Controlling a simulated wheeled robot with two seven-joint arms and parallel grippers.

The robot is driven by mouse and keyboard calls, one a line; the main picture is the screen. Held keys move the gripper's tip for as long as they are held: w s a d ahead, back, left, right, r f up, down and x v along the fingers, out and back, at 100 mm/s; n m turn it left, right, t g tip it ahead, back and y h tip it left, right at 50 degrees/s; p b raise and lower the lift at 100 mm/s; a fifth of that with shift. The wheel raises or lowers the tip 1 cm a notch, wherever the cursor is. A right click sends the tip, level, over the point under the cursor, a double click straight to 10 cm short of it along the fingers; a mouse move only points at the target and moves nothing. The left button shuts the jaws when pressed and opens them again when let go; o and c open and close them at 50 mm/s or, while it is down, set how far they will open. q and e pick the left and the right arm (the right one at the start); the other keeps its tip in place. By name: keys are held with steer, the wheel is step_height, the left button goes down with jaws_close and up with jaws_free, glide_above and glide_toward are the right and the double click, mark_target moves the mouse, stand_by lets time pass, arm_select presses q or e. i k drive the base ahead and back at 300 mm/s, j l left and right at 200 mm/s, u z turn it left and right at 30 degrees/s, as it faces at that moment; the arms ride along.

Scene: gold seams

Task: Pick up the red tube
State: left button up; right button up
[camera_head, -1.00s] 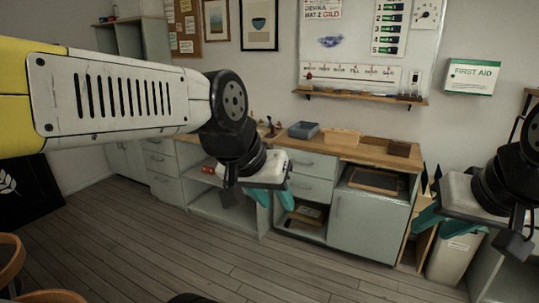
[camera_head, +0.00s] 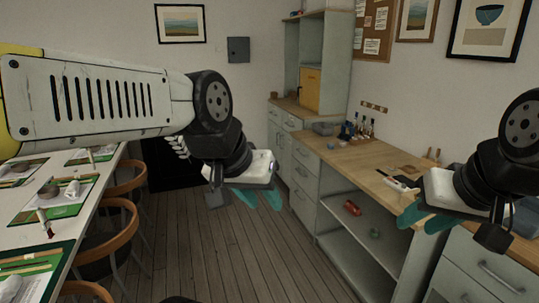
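A small red object (camera_head: 352,208), which may be the red tube, lies on the open shelf below the wooden counter. It is too small to tell its exact shape. My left gripper (camera_head: 257,199) has teal fingers spread apart, with nothing between them. It hangs over the floor, left of the shelf and apart from the red object. My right gripper (camera_head: 425,218) is at the right, in front of the counter. Its teal fingers are also apart and hold nothing.
The wooden counter (camera_head: 372,160) carries bottles and small tools. At the left a long table (camera_head: 85,215) holds green mats and small items, with wooden chairs (camera_head: 120,225) along it. The plank floor (camera_head: 215,250) between is clear.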

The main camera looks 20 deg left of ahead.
mark_target(45, 224)
steer(key=i+j+u, duration=0.15)
steer(key=i+u, duration=0.75)
steer(key=i+l+u, duration=0.1)
steer(key=i+u, duration=0.3)
steer(key=i+l+u, duration=0.25)
steer(key=u, duration=0.2)
steer(key=i+u, duration=0.3)
steer(key=u, duration=0.2)
steer(key=i+u, duration=0.25)
steer(key=u, duration=0.2)
steer(key=i+l+u, duration=0.25)
steer(key=u, duration=0.25)
steer(key=i+l+u, duration=0.2)
steer(key=u, duration=0.25)
steer(key=j+z, duration=0.1)
steer(key=z, duration=0.3)
steer(key=k+z, duration=0.1)
steer(key=z, duration=0.3)
steer(key=j+z, duration=0.1)
steer(key=z, duration=0.3)
steer(key=i+j+z, duration=0.15)
steer(key=z, duration=0.2)
steer(key=i+j, duration=0.1)
steer(key=j, duration=0.1)
